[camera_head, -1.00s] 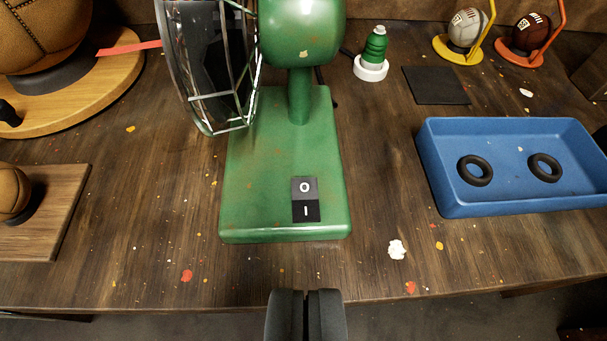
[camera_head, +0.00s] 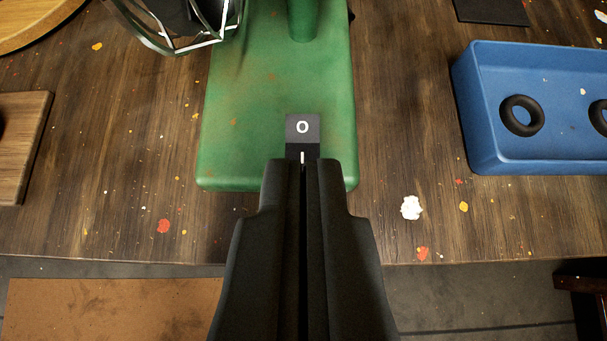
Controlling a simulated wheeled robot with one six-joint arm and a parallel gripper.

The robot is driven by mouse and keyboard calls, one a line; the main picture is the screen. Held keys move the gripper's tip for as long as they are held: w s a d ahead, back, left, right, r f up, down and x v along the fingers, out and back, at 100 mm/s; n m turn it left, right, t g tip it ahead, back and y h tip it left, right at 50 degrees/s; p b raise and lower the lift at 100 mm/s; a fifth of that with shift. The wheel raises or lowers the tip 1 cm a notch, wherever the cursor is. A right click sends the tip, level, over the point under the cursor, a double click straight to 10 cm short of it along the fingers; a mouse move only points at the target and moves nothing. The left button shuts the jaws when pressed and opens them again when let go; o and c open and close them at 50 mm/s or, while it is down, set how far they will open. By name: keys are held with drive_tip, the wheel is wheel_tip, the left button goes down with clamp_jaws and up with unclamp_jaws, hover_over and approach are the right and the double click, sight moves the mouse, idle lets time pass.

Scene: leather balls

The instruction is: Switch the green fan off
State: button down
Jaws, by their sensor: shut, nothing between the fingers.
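The green fan's base (camera_head: 255,85) stands on the wooden table, with part of its wire cage (camera_head: 185,30) at the top left. Its head is out of view. A black rocker switch (camera_head: 303,130) sits near the front of the base, with "O" on its far half and "I" on its near half. The far half looks lighter grey than the near one. My gripper (camera_head: 304,165) is shut and empty. Its tips overlap the near "I" end of the switch in the picture and hide part of it. I cannot tell whether they touch it.
A blue tray (camera_head: 550,167) with black rings stands to the right. A wooden board (camera_head: 22,150) lies at the left. Paint flecks and a white crumpled bit (camera_head: 411,208) dot the table (camera_head: 120,215). The table's front edge runs below the fan.

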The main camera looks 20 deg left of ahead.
hover_over(303, 132)
drive_tip(key=s, duration=0.3)
drive_tip(key=f, duration=0.4)
drive_tip(key=shift+w+d+f, duration=0.25)
drive_tip(key=shift+d, duration=0.15)
drive_tip(key=shift+w+a+f, duration=0.1)
drive_tip(key=shift+w+f, duration=0.05)
drive_tip(key=shift+f, duration=0.45)
drive_tip(key=shift+w+f, duration=0.15)
drive_tip(key=shift+f, duration=0.4)
drive_tip(key=shift+w+f, duration=0.15)
drive_tip(key=shift+f, duration=0.9)
drive_tip(key=shift+w+f, duration=0.1)
drive_tip(key=shift+f, duration=0.15)
drive_tip(key=shift+a, duration=0.1)
drive_tip(key=shift+w+a+r, duration=0.2)
drive_tip(key=shift+w+r, duration=0.1)
drive_tip(key=shift+w, duration=0.4)
